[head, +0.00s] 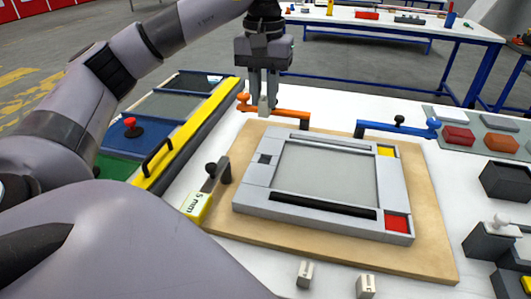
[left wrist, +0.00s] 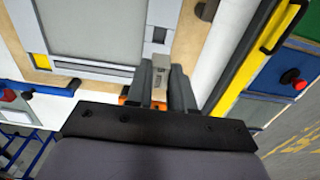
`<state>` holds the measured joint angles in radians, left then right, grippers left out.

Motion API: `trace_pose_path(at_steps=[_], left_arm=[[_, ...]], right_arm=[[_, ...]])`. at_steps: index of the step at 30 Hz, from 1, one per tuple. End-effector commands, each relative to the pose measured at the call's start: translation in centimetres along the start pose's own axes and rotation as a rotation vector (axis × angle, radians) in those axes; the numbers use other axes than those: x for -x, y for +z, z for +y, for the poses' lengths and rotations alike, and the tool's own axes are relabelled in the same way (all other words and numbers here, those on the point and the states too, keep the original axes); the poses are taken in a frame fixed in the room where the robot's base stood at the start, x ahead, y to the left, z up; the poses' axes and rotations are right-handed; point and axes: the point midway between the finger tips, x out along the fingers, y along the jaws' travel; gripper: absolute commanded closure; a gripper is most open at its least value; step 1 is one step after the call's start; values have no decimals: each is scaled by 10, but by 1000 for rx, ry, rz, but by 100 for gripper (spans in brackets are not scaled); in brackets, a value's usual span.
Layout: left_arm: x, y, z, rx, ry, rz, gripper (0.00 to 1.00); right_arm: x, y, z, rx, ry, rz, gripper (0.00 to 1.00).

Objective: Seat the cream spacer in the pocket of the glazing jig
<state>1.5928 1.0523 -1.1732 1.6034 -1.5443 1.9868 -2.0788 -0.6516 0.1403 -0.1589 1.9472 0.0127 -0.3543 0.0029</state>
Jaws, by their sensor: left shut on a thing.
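The glazing jig (head: 255,198), a light grey frame around a grey pane, lies on a wooden board (head: 428,255). My left gripper (head: 264,100) points down beyond that corner, near the orange clamp. It is shut on a small pale block, apparently the cream spacer (head: 264,104); between the fingers in the left wrist view the spacer (left wrist: 158,63) is partly hidden. The spacer is apart from the pocket. My right gripper is not in view.
An orange clamp (head: 285,113) and a blue clamp (head: 395,130) stand along the board's far edge. A grey clamp with a yellow 5 mm tag (head: 197,206) is at left. Dark bins (head: 505,182) stand at right.

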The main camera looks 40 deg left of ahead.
Motion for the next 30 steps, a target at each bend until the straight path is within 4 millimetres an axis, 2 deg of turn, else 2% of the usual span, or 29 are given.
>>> trace_pose_path(at_steps=[1,6,9,14,22,30], left_arm=[[-17,1,-1,1,-4,-5,100],[-56,0,-1,2,-4,-2,100],[-73,1,-1,1,-2,-2,100],[-86,0,0,0,-1,0,100],[-122,0,-1,1,-1,-1,100],[-127,0,0,1,0,1,100]], right_arm=[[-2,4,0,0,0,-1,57],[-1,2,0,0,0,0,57],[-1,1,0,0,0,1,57],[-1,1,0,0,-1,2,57],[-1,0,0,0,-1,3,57],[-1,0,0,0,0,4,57]])
